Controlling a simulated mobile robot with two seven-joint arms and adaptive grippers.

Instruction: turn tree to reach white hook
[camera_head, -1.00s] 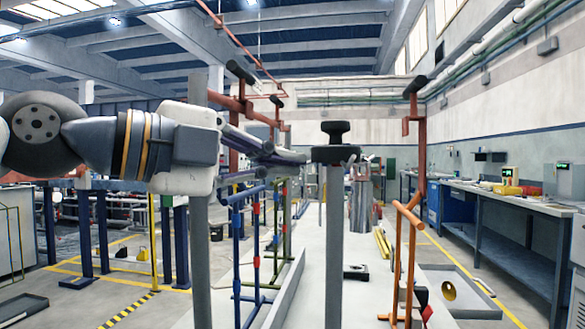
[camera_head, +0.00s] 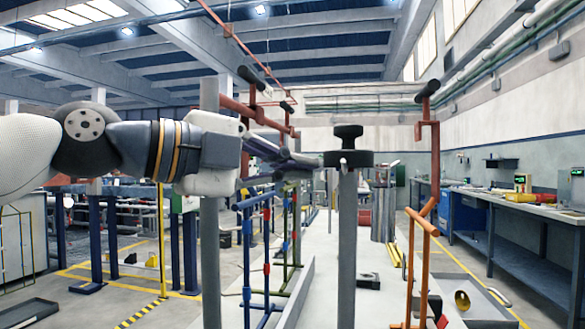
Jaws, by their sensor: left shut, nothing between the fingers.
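A grey upright post (camera_head: 347,250) stands in the middle of the view, with a dark grey collar (camera_head: 362,159) and a black knob (camera_head: 348,133) on top. It appears to be the tree. A small pale piece, perhaps a hook, shows at the front of the collar; I cannot tell whether it is the white hook. My left gripper (camera_head: 312,162) comes in from the left and is shut and empty. Its tips are just left of the collar; I cannot tell whether they touch it. My right gripper is not in view.
Blue (camera_head: 246,255), green (camera_head: 285,235) and orange (camera_head: 425,225) racks flank the pale table (camera_head: 320,290). A metal cylinder (camera_head: 382,215) stands farther back. A long workbench (camera_head: 520,205) lines the right wall.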

